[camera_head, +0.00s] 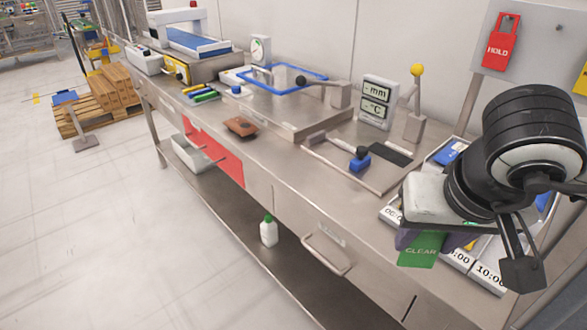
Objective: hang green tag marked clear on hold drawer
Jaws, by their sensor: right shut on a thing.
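The green tag (420,251) marked CLEAR is at the lower right, over the front edge of the workbench. My right gripper (458,240) is shut on the green tag; the contact is partly hidden by the gripper itself. The red drawer front (213,150) under the bench at centre left appears to be the hold drawer, with a bar handle in front; I cannot read a label on it. A red tag (501,42) marked HOLD hangs on the grey board at the upper right. My left gripper is not in view.
White time-marked trays (487,275) lie below my right gripper. A white bottle (268,231) stands on the lower shelf.

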